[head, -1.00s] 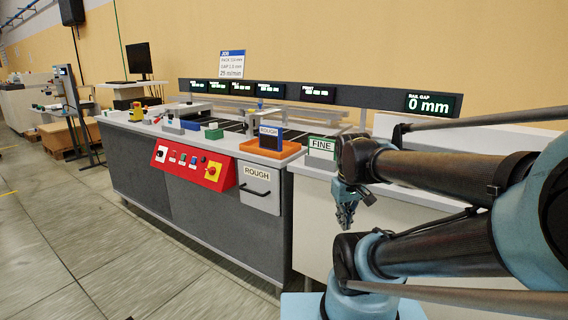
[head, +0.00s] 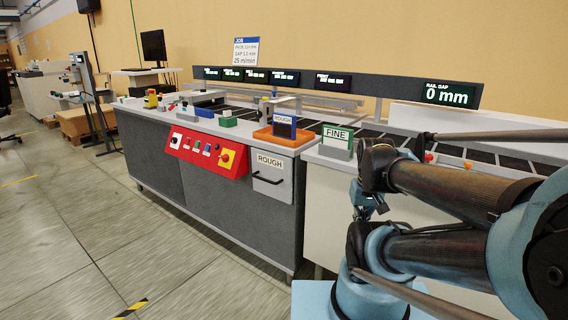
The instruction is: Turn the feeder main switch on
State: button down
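A red control panel (head: 206,153) is mounted on the front of the grey bench. At its right end is a rotary switch with a red knob on a yellow plate (head: 226,156). At its left end is a dark knob on a white plate (head: 175,140), with several small buttons between. The panel lettering is too small to read, so I cannot tell which knob is the feeder main switch or its position. My gripper (head: 372,207) is at right, well apart from the panel, partly hidden by my arm. Its fingers are not clear.
An orange tray (head: 283,141) and a green FINE sign (head: 337,134) stand above. The floor (head: 110,215) in front is open.

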aim_at(225, 158)
jog(key=z, duration=1.6)
jog(key=k, duration=1)
jog(key=u, duration=1.8)
jog(key=i, duration=0.25)
